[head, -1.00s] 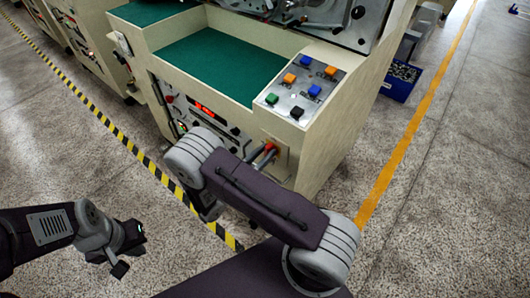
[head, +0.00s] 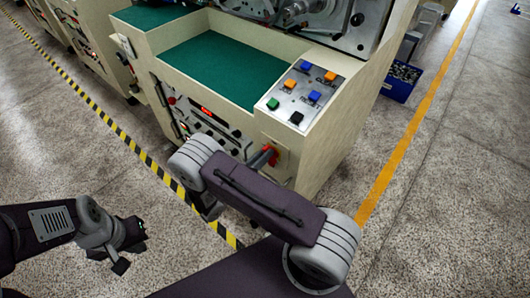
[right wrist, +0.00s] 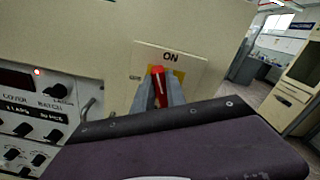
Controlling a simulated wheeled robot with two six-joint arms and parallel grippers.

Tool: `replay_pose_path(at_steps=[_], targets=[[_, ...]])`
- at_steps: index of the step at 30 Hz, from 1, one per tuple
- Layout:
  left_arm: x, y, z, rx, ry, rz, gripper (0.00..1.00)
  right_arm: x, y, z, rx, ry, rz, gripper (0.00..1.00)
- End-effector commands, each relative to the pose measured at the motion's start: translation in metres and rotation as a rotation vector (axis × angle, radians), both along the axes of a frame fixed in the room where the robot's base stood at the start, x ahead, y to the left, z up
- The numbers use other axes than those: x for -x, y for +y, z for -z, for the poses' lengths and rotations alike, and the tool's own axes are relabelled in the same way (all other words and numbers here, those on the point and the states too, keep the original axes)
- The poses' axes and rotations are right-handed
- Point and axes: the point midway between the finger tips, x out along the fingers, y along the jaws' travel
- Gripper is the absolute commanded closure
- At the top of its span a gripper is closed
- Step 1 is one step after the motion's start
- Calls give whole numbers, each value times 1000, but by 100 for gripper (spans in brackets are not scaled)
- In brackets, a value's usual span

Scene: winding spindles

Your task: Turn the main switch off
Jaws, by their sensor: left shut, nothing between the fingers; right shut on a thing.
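The main switch has a red handle (right wrist: 158,85) on a yellow plate (right wrist: 190,65) marked ON at its top. In the right wrist view the handle stands nearly upright below the ON mark, leaning a little left. A smaller label at the plate's left is too small to read surely. My right gripper (right wrist: 157,98) is shut on the red handle, one finger on each side. In the head view the yellow plate (head: 283,153) is on the machine's front, and my right arm hides part of the gripper. My left gripper (head: 125,262) is shut and empty, low over the floor at left.
The machine (head: 335,135) has a sloped button panel (head: 304,92) above the switch and a front panel of knobs (head: 205,120) to its left. A blue bin (head: 400,82) stands on the floor at right. Floor is open at the right.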

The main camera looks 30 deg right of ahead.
Motion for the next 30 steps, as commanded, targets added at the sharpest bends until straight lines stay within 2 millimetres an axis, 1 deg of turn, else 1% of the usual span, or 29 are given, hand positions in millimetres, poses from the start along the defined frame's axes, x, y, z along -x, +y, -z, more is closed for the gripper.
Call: replay_pose_path(at_steps=[1,10,24,30], targets=[[0,0,-4,0,0,0,100,-1,0,-2,15,37,0,100],[0,0,-12,0,0,0,100,-5,2,3,125,301,-1,100],[0,0,-18,0,0,0,100,-9,4,11,293,704,-2,100],[0,0,-18,0,0,0,100,-10,4,14,350,843,-2,100]])
